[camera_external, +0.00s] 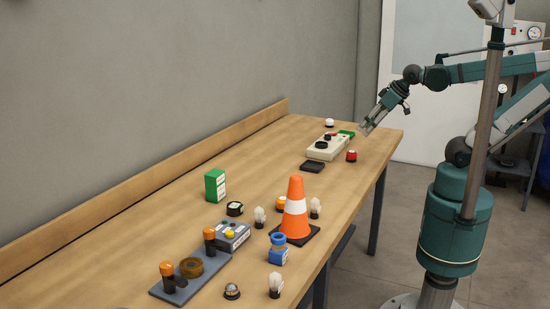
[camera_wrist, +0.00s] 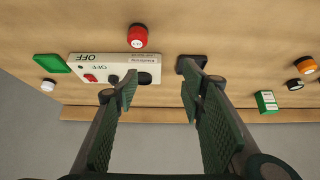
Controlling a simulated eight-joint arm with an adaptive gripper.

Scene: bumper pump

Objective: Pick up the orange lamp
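The orange lamp (camera_external: 281,203) is a small round orange cap on a dark base. It stands on the wooden table just left of the traffic cone, partly hidden by it. In the wrist view the orange lamp (camera_wrist: 306,65) is at the far right edge. My gripper (camera_external: 368,125) is above the far end of the table, well away from the lamp. In the wrist view my gripper (camera_wrist: 158,88) is open with nothing between its fingers.
A traffic cone (camera_external: 296,212) stands beside the lamp. Pale bulbs (camera_external: 259,217), a black disc (camera_external: 235,209) and a green box (camera_external: 215,186) are near. A red lamp (camera_external: 351,156) and a control box (camera_external: 326,147) are below my gripper.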

